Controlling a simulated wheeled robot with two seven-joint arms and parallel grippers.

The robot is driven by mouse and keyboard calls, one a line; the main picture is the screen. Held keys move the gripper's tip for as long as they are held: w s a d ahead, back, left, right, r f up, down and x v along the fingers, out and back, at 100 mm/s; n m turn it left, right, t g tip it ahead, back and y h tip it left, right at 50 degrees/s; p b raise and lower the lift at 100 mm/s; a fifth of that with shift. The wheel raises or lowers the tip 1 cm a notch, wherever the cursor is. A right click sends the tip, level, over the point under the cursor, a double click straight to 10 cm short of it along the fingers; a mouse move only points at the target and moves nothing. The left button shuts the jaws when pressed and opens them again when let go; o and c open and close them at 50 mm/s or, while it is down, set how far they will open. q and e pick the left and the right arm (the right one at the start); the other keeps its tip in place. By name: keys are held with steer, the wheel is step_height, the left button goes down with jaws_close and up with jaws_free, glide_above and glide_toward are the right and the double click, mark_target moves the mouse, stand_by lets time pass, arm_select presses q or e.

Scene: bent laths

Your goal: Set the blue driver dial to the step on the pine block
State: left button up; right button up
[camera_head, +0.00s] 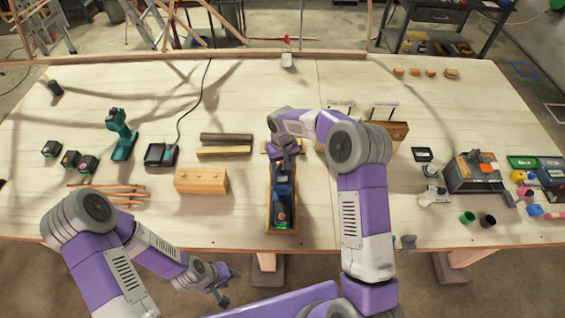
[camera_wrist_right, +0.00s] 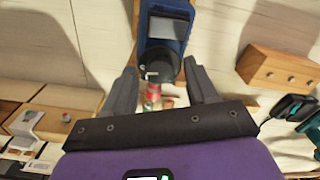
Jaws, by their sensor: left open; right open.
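The blue driver (camera_head: 283,190) lies in a narrow wooden cradle (camera_head: 269,215) near the table's front middle. Its blue body (camera_wrist_right: 165,28) and a dark round part (camera_wrist_right: 158,66), perhaps the dial, show in the right wrist view. My right gripper (camera_head: 283,158) is over the driver's far end; its open fingers (camera_wrist_right: 160,74) stand on either side of that round part. I cannot tell whether they touch it. The dial's setting is not readable. The pine block (camera_head: 201,181) sits left of the driver; several dark dots show on it (camera_wrist_right: 280,68). My left gripper (camera_head: 221,289) is open and empty, in front of the table.
A green driver (camera_head: 120,138) and a charger (camera_head: 160,155) with a cable stand at left. Dark and light bars (camera_head: 224,151) lie behind the pine block. A grey box (camera_head: 472,173) and small cups (camera_head: 487,221) are at right. The back middle is mostly clear.

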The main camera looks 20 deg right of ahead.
steer(key=c, duration=1.1)
steer(key=shift+o, duration=0.2)
steer(key=n+b, duration=0.1)
steer(key=n, duration=0.3)
steer(key=shift+b, duration=0.3)
steer(key=n, duration=0.3)
steer(key=shift+n+b, duration=0.3)
steer(key=shift+b, duration=0.05)
steer(key=n, duration=0.3)
steer(key=shift+n, duration=2.5)
